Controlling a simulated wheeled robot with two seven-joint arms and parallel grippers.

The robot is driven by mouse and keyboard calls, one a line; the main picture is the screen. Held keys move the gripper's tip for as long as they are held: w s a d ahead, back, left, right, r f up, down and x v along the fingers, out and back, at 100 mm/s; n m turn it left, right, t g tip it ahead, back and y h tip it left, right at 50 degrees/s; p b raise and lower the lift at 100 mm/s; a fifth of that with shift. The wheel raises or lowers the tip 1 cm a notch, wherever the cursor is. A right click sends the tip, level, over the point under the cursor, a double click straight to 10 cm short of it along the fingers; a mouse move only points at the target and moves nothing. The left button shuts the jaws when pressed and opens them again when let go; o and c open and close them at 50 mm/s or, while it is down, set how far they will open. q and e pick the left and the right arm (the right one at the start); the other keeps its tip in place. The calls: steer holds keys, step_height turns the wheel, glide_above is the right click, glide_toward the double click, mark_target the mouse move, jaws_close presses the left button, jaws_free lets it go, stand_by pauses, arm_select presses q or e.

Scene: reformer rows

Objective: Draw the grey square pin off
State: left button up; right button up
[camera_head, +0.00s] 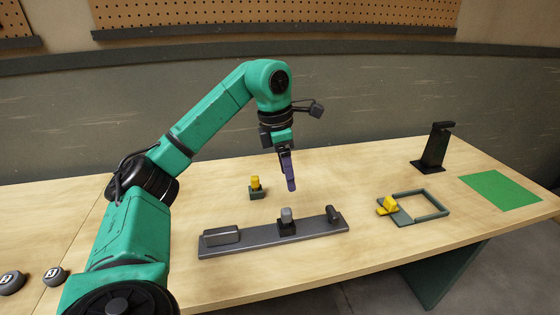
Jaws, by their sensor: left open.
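The grey square pin (287,215) stands upright in a dark block (287,229) at the middle of a long dark grey rail (262,240) on the table. My left gripper (290,178) hangs pointing down above the table, above the pin in the picture, and apart from it. It is open and nothing shows in it; its fingers overlap in this view. My right gripper is not in view.
A yellow pin (256,182) stands in a small block behind the rail. A yellow piece (387,204) sits at the left of a grey-green frame (423,219). A black stand (433,150) and green mat (500,189) are at the right. Grey knobs (54,276) lie front left.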

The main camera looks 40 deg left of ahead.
arm_select(q)
steer(key=a, duration=0.2)
steer(key=b, duration=0.4)
glide_above(286, 210)
steer(key=shift+g, duration=0.3)
steer(key=f, duration=0.6)
steer(key=shift+s+a+f, duration=0.2)
steer(key=shift+s+a, duration=0.1)
steer(key=shift+s, duration=0.1)
steer(key=f, duration=0.5)
steer(key=w+f, duration=0.1)
steer(key=f, duration=0.1)
steer(key=shift+d+f, duration=0.25)
steer(key=shift+d, duration=0.1)
steer(key=shift+s, duration=0.1)
jaws_close()
step_height(286, 210, up, 6)
steer(key=p, duration=0.5)
steer(key=shift+f+p, duration=0.15)
steer(key=shift+p, duration=0.25)
